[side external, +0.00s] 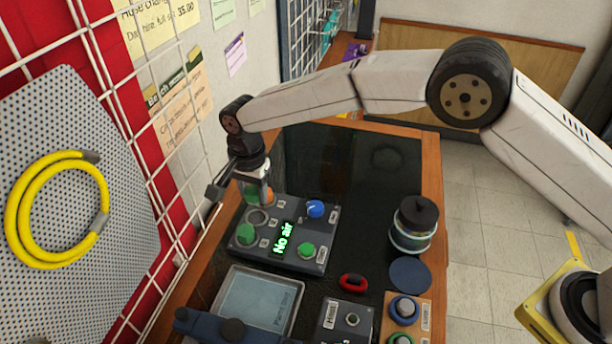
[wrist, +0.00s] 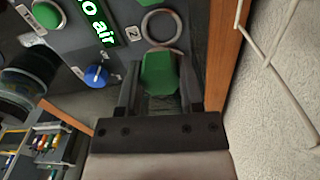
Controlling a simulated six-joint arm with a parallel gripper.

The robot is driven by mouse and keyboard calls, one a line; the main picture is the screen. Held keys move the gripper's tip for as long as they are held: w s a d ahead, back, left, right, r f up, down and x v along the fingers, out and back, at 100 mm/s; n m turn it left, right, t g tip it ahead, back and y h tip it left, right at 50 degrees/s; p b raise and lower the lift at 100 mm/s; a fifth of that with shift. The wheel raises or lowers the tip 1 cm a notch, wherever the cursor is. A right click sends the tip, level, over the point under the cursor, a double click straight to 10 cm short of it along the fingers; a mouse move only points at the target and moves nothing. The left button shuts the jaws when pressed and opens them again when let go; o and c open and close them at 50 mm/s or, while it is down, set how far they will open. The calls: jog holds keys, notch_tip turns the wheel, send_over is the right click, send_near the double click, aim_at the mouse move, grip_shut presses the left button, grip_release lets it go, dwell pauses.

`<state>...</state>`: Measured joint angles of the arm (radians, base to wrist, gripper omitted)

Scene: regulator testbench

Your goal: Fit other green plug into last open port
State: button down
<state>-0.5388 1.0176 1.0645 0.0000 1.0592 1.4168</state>
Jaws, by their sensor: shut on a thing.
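My gripper (wrist: 160,92) is shut on a green plug (wrist: 159,73), which sits between its two dark fingers in the wrist view. In the side view my gripper (side external: 258,192) hangs over the far left corner of the grey regulator panel (side external: 282,264). An open ring port (wrist: 162,27) shows just beyond the plug; in the side view the ring (side external: 258,217) is just below the gripper. I cannot tell the gap between plug and panel. Two other green pieces, one at left (side external: 246,233) and one at right (side external: 306,250), stand on the panel. Its display (side external: 283,238) reads "No air".
A blue knob (side external: 315,208) stands on the panel near the gripper. A dark-lidded jar (side external: 413,225) is to the right. A tray (side external: 260,300), a red ring (side external: 352,283) and a small box (side external: 345,318) lie in front. A wall grid is close on the left.

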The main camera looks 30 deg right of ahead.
aim_at(257, 219)
jog(key=shift+w+a, duration=0.1)
jog(key=shift+a, duration=0.05)
jog(key=shift+f, duration=0.2)
jog(key=shift+f, duration=2.25)
jog(key=shift+f, duration=0.55)
grip_release()
jog(key=shift+r, duration=0.25)
jog(key=shift+r, duration=3.8)
